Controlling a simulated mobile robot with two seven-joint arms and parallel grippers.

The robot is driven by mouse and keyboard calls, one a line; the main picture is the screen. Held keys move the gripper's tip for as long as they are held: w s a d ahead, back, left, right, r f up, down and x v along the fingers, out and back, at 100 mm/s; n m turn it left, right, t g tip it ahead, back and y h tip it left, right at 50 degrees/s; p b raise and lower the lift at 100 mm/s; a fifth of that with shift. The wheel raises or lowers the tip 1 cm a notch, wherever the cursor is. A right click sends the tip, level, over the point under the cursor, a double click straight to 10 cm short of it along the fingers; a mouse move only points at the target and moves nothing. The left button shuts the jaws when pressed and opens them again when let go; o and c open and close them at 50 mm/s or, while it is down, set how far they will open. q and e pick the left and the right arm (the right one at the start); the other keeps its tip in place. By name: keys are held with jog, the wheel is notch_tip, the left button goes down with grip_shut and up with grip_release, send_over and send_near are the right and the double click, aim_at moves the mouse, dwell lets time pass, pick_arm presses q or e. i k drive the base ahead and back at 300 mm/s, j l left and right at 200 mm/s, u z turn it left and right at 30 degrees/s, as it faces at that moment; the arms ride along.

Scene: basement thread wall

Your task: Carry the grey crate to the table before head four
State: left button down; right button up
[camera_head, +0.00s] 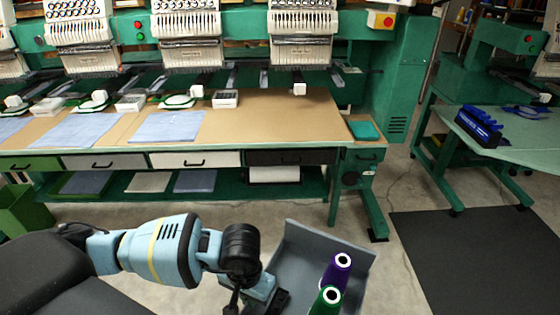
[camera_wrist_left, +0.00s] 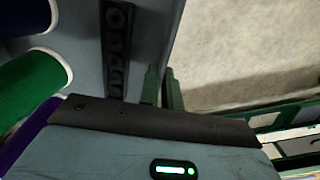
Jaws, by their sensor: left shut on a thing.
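The grey crate (camera_head: 325,244) is at the bottom centre of the head view, in front of the long machine table and apart from it. It holds a purple thread cone (camera_head: 336,268) and a green thread cone (camera_head: 326,300). My left gripper (camera_head: 268,296) is shut on the crate's left side. In the left wrist view the crate's wall (camera_wrist_left: 85,50) is close up, with the green cone (camera_wrist_left: 30,85) at the left. The crate's lower part is cut off by the frame. The long table (camera_head: 270,115) runs under several embroidery heads. I cannot read which is head four. My right gripper is not in view.
Blue cloths (camera_head: 167,126) and small boxes lie on the table's left part; its right part is mostly bare, with a green pad (camera_head: 364,131) at the end. A second table (camera_head: 520,140) stands right. A dark mat (camera_head: 480,260) and grey floor lie open.

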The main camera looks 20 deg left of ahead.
aim_at(299, 128)
jog(key=i+l+u, duration=0.9)
jog(key=i+l, duration=0.15)
jog(key=l, duration=0.15)
